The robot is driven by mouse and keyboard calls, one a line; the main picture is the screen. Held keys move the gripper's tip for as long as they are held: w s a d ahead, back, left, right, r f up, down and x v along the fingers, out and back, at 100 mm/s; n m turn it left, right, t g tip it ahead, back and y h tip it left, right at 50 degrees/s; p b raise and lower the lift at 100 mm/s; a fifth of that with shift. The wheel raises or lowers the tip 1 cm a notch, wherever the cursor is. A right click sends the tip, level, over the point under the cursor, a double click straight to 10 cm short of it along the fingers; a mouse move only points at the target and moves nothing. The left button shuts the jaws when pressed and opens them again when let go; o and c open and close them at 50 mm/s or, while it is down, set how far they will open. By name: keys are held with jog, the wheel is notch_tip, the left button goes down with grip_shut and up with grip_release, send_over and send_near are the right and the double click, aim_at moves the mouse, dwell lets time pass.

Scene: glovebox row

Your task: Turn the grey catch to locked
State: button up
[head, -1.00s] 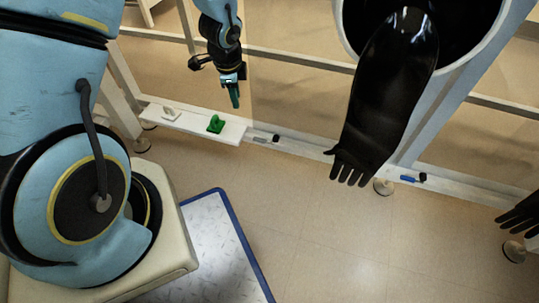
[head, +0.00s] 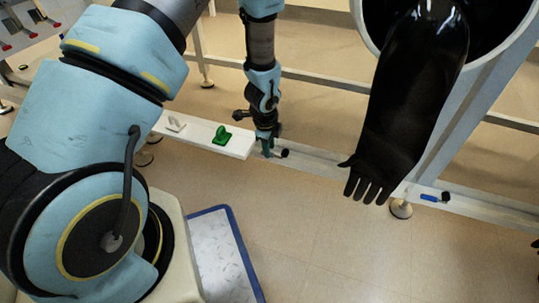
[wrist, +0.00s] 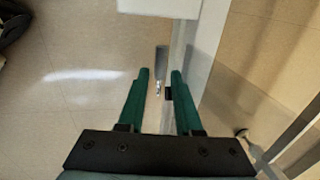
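The grey catch is on the white rail, low on the frame. In the wrist view, its grey bar (wrist: 162,62) lies lengthwise between and just beyond my fingertips, with a small dark block beside it. In the head view, my fingers hide most of it, and a black knob (head: 283,153) shows just to their right. My gripper (head: 267,151) points down at the catch. In the wrist view, its two green fingers (wrist: 160,73) are apart with nothing clamped between them. I cannot tell whether a finger touches the catch.
A white ledge (head: 190,131) left of my gripper carries a white catch (head: 175,124) and a green catch (head: 222,136). A black glove (head: 400,110) hangs to the right. A blue catch (head: 430,198) is farther right on the rail. A blue-edged mat (head: 237,250) lies on the floor.

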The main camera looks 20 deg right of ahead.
jog(key=shift+w+d+f, duration=0.15)
jog(key=shift+w+f, duration=0.05)
jog(key=shift+f, duration=0.8)
grip_shut()
dwell(0.8)
